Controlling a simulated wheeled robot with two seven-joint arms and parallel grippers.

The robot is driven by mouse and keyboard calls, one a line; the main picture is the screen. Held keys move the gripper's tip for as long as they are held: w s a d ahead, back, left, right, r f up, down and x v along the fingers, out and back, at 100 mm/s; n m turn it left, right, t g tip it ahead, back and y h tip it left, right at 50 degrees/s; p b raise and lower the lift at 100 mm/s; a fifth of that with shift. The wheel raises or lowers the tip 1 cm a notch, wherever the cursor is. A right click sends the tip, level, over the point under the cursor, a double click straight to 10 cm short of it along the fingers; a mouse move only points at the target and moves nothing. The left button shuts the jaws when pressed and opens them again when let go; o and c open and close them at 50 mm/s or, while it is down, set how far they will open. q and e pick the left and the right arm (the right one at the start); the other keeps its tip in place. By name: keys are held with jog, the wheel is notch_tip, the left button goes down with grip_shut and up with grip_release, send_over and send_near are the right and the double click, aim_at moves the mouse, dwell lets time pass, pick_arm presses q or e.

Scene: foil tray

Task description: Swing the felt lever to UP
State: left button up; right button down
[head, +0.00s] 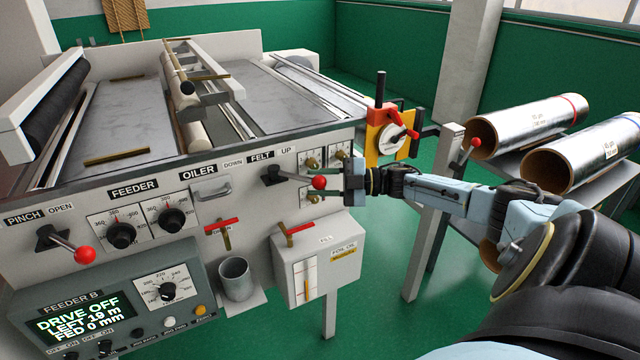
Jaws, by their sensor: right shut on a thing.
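The felt lever is a dark pivot block with a thin rod ending in a red ball knob (319,183). It sits on the machine's front panel below the FELT plate (261,158), with DOWN to the left of that plate and UP to the right. The rod points to the right and slightly down, toward the UP side. My right gripper (343,182) comes in from the right and is shut at the red knob; its fingertips are small and hard to make out. My left gripper is out of view.
The pinch lever (84,255) and feeder dials (121,235) are on the left of the panel. A foil oil box (318,262) and metal cup (235,278) sit below. A yellow unit (385,140) stands behind my wrist. Foil rolls (530,125) lie on the right rack.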

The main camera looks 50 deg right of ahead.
jog(key=shift+w+d+r, duration=0.15)
jog(key=shift+r, duration=0.25)
jog(key=c, duration=1.3)
grip_release()
jog(key=shift+c, duration=0.2)
jog(key=o, duration=0.3)
jog(key=shift+w+a+f, duration=0.1)
jog(key=shift+a+f, duration=0.05)
jog(key=shift+a, duration=0.05)
jog(key=shift+d+f, duration=0.1)
jog(key=shift+s+d, duration=0.2)
jog(key=shift+s, duration=0.15)
jog(key=v, duration=1.2)
jog(key=shift+s+d, duration=0.2)
jog(key=shift+d, duration=0.05)
